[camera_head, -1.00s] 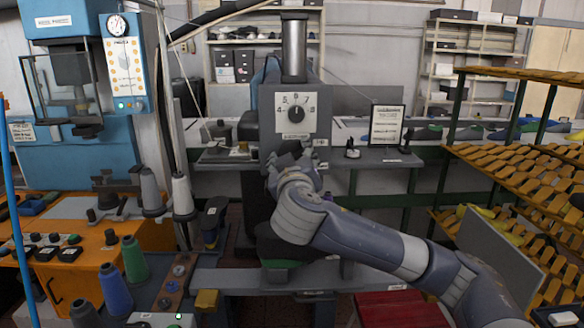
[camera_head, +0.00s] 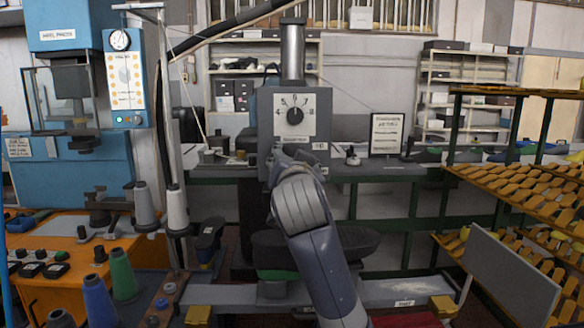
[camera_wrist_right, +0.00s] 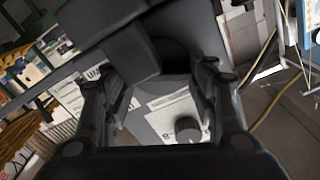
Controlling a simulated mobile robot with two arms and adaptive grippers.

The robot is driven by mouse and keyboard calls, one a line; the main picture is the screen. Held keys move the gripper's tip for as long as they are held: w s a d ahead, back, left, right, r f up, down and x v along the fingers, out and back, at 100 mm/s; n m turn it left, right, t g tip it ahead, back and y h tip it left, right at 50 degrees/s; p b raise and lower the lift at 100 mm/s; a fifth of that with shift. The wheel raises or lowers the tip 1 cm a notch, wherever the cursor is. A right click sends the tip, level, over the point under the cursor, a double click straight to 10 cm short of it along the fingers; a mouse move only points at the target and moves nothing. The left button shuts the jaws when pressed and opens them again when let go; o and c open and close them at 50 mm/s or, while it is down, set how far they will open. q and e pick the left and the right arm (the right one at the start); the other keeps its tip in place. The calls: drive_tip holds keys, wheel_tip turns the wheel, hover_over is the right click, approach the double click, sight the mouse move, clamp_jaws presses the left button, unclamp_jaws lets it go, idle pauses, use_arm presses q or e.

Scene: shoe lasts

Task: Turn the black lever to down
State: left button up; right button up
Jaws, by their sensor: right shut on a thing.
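The grey machine (camera_head: 265,110) with a white numbered dial plate (camera_head: 295,103) and black knob stands in the middle of the head view. My right gripper (camera_head: 292,160) is at the machine's front, just below the dial plate, and its hand covers most of what it holds. In the right wrist view, the black lever (camera_wrist_right: 140,48) shows as a thick dark bar reaching down between the fingers of my right gripper (camera_wrist_right: 160,85), which is shut on it. The lever's exact angle is hard to tell. The dial knob (camera_wrist_right: 187,128) shows below it. My left gripper is not in view.
A framed sign (camera_head: 386,133) stands on the bench right of the machine. A rack of yellow shoe lasts (camera_head: 530,180) is at the right. A blue machine (camera_head: 65,155) and thread cones (camera_head: 124,272) are at the left. A dark round seat lies below the gripper.

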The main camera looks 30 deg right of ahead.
drive_tip(key=shift+m, duration=1.1)
drive_tip(key=o, duration=1.1)
drive_tip(key=shift+d, duration=0.1)
drive_tip(key=shift+c, duration=0.2)
drive_tip(key=shift+s, duration=0.1)
drive_tip(key=shift+s+a, duration=0.15)
drive_tip(key=shift+a, duration=0.05)
drive_tip(key=v, duration=1.1)
drive_tip(key=shift+s, duration=0.3)
drive_tip(key=shift+f, duration=0.1)
